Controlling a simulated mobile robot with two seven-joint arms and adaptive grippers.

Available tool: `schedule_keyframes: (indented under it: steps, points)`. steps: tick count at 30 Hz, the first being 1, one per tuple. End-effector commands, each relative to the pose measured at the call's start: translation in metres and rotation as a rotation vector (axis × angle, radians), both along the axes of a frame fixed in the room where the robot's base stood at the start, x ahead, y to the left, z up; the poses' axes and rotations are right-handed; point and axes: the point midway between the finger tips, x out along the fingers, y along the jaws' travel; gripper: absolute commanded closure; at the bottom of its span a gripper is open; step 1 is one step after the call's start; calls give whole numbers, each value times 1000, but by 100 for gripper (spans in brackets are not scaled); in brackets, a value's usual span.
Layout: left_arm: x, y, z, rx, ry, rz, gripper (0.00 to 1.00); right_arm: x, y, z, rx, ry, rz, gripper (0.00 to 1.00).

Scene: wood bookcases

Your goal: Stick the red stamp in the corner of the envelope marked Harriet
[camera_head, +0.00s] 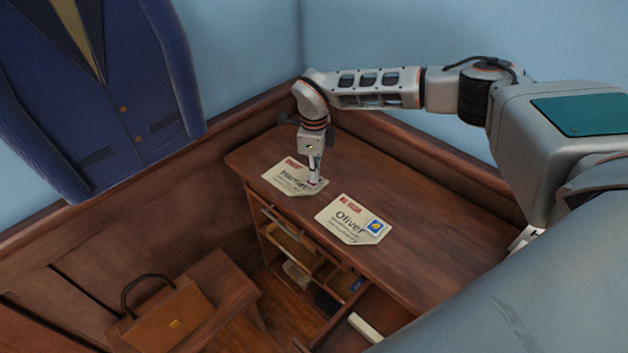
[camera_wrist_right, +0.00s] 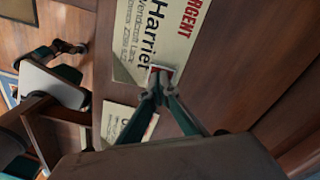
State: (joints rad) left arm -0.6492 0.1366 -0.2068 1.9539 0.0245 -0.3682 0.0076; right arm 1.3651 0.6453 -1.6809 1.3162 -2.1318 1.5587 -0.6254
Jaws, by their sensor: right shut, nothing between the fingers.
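The envelope marked Harriet (camera_head: 296,181) lies flat on the desk near its far-left end; it also shows in the right wrist view (camera_wrist_right: 168,30). My right gripper (camera_head: 313,179) points down at its right corner, fingers together in the right wrist view (camera_wrist_right: 160,84). The red stamp (camera_wrist_right: 156,73), with a pale edge, shows at the fingertips over the envelope's corner. The fingers partly cover it, and I cannot tell whether it lies fully flat. Dark finger-like parts at the left of the right wrist view may be my left gripper (camera_wrist_right: 70,47); their opening is unclear.
The envelope marked Oliver (camera_head: 350,221) lies beside it, bearing a blue and yellow stamp (camera_head: 375,226). The wooden desk (camera_head: 440,247) has open cubbies and a drawer in front. A brown bag (camera_head: 168,317) rests on a bench.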

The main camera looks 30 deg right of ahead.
Motion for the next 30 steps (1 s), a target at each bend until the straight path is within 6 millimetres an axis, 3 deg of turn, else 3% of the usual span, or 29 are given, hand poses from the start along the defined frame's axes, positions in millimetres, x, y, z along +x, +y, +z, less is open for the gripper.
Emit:
schedule_keyframes:
  steps: [7, 24, 30]
  points:
    - [-1, 0, 18, 0, 3, 0, 87, 1, 0, 22, 1, -2, -1, 100]
    - [-1, 0, 20, -1, 2, 0, 87, 2, 0, 62, 1, -5, 0, 100]
    - [-1, 0, 19, 0, 3, 0, 87, 2, 0, 66, 2, -4, 0, 100]
